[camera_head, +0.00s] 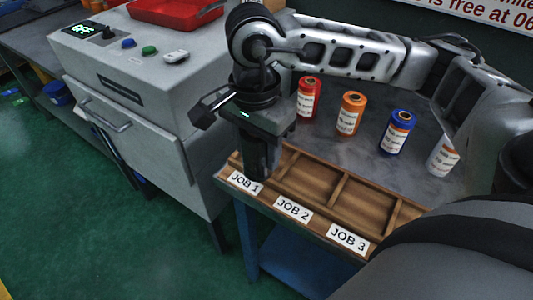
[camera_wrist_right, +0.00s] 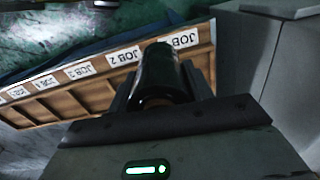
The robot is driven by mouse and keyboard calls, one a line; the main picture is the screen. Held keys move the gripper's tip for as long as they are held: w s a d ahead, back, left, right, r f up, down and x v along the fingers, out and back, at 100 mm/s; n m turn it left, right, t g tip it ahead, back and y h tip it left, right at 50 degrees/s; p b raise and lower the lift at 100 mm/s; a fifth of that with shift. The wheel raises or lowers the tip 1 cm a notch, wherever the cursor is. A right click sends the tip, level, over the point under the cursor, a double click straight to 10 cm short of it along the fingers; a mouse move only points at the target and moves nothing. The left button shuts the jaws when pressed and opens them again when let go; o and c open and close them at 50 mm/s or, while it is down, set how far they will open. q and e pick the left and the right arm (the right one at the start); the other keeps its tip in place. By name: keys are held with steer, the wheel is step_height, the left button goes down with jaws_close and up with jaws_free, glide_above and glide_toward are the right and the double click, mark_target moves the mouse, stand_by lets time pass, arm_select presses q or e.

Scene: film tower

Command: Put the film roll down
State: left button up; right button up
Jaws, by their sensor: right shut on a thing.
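My right gripper (camera_head: 266,132) is shut on a dark, nearly black film roll (camera_head: 257,160), held roughly upright. The roll also shows between the fingers in the right wrist view (camera_wrist_right: 162,72). In the head view its lower end is at the JOB 1 compartment of a wooden tray (camera_head: 327,212), behind the JOB 1 label (camera_head: 244,182). I cannot tell whether it touches the tray floor. The JOB 2 label (camera_head: 293,209) and JOB 3 label (camera_head: 347,239) are along the front edge. My left gripper is not in view.
Behind the tray stand a red roll (camera_head: 308,100), an orange roll (camera_head: 350,114), a blue roll (camera_head: 397,132) and a white-grey roll (camera_head: 441,157). A grey machine (camera_head: 130,75) with a red tray (camera_head: 175,10) on top is at the left. The visible compartments right of JOB 1 look empty.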

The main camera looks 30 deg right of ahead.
steer(key=s+d+r+m+p, duration=0.1)
steer(key=s+d+r+m, duration=0.25)
steer(key=m, duration=1.25)
steer(key=s+d+r+m+p, duration=0.1)
steer(key=s+d+r+m, duration=0.2)
steer(key=m, duration=1.4)
steer(key=w+f, duration=0.3)
steer(key=w, duration=0.1)
steer(key=w+f, duration=0.3)
steer(key=w, duration=0.1)
steer(key=w+f, duration=0.3)
steer(key=w, duration=0.2)
steer(key=shift+a+f+p, duration=0.25)
steer(key=shift+f+p, duration=0.05)
step_height(320, 180, down, 2)
steer(key=shift+f+p, duration=0.2)
steer(key=shift+p, duration=0.1)
steer(key=shift+f, duration=0.3)
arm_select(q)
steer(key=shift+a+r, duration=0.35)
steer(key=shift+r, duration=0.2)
